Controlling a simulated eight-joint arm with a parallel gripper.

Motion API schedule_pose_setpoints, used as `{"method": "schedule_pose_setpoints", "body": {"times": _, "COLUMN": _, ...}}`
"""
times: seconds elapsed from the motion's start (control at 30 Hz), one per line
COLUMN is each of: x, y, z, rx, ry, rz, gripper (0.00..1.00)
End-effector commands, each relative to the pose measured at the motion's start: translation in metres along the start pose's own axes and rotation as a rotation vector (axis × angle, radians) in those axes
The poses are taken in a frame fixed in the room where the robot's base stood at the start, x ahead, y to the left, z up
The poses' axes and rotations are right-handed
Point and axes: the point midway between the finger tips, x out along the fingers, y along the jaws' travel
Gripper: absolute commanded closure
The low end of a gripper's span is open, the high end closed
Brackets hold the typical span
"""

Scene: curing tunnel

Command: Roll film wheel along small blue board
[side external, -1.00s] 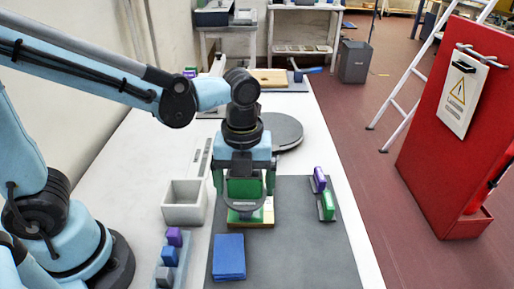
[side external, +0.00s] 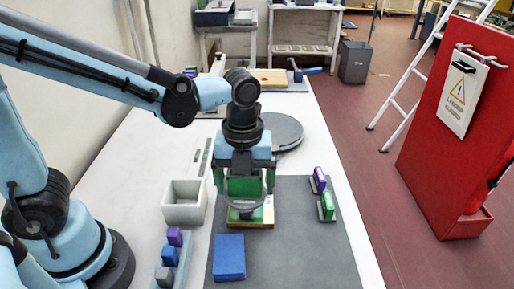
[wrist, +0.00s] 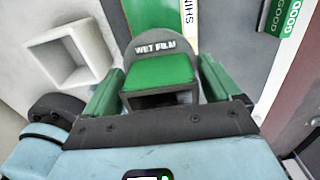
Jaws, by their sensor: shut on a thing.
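The film wheel (wrist: 152,48), dark grey with a green block and the words "WET FILM", is between the green fingers of my gripper (side external: 244,182). My gripper is shut on it. In the side view the wheel hangs below my wrist, over a green board with a pale yellowish border (side external: 262,219). I cannot tell whether the wheel touches that board. The small blue board (side external: 229,257) lies flat on the dark grey mat, nearer the camera than my gripper and a little to its left. It is uncovered. The wrist view does not show it.
A grey open box (side external: 184,203) stands left of my gripper. A holder with purple, blue and grey blocks (side external: 170,262) is at front left. Purple and green blocks (side external: 323,192) stand at the mat's right side. A round grey plate (side external: 283,132) lies behind. The mat's front right (side external: 310,255) is clear.

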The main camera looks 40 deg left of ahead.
Motion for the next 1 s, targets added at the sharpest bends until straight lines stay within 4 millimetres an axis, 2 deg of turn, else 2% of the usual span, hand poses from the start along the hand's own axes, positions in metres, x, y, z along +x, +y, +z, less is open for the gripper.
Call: {"method": "schedule_pose_setpoints", "body": {"times": 1.0, "x": -0.001, "y": 0.000, "z": 0.033, "rx": 0.000, "ry": 0.000, "rz": 0.000, "gripper": 0.46}}
